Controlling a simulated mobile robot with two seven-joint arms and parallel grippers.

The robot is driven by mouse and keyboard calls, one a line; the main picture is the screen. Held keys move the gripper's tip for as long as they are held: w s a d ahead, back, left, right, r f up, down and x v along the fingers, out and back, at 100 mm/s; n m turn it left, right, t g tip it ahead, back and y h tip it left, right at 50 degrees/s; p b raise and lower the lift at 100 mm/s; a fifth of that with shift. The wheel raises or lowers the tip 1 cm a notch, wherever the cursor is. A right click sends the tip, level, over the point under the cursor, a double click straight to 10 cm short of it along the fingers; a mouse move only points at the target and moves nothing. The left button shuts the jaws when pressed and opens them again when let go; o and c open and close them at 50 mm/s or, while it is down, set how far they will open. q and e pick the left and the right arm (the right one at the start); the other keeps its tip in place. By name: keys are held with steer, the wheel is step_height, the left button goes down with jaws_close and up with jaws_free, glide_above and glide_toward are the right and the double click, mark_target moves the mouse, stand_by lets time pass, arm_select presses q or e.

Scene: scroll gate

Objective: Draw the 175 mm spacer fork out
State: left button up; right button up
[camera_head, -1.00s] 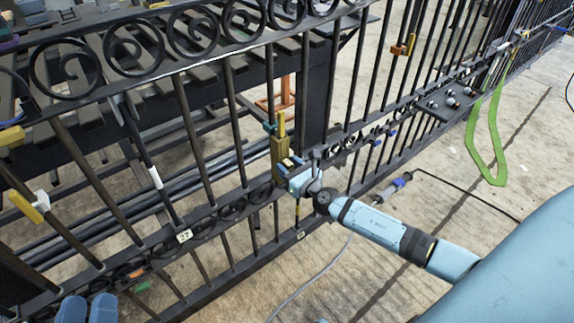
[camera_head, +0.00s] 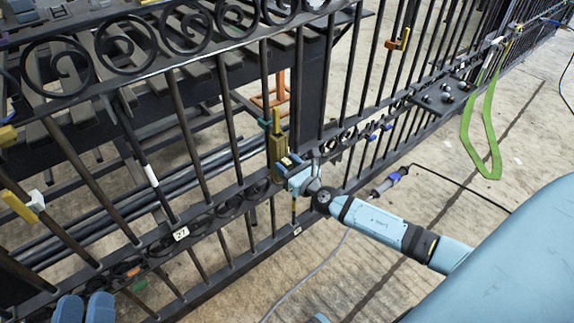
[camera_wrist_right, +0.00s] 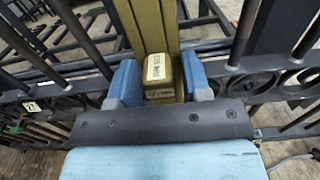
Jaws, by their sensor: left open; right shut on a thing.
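The olive-yellow spacer fork (camera_head: 276,158) stands upright at the black gate (camera_head: 218,130), beside a thick dark post. My right gripper (camera_head: 290,169) reaches it from the right and is shut on it. In the right wrist view the fork's labelled block (camera_wrist_right: 161,76) sits between my two blue fingers. Its print is too small to read surely. The fork's olive uprights rise behind the block, and its lower part is hidden by the gripper. My left gripper (camera_head: 84,309) shows only as two blue fingers at the bottom left, apart, with nothing seen between them.
A numbered tag (camera_head: 181,234) hangs on the gate's lower rail. A yellow and white clip (camera_head: 24,205) and an orange clip (camera_head: 399,42) sit on bars. A green strap (camera_head: 483,125) hangs at the right.

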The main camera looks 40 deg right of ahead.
steer(key=s+b, duration=0.1)
steer(key=s, duration=0.9)
steer(key=shift+d, duration=0.4)
stand_by(0.5)
steer(key=shift+r, duration=0.1)
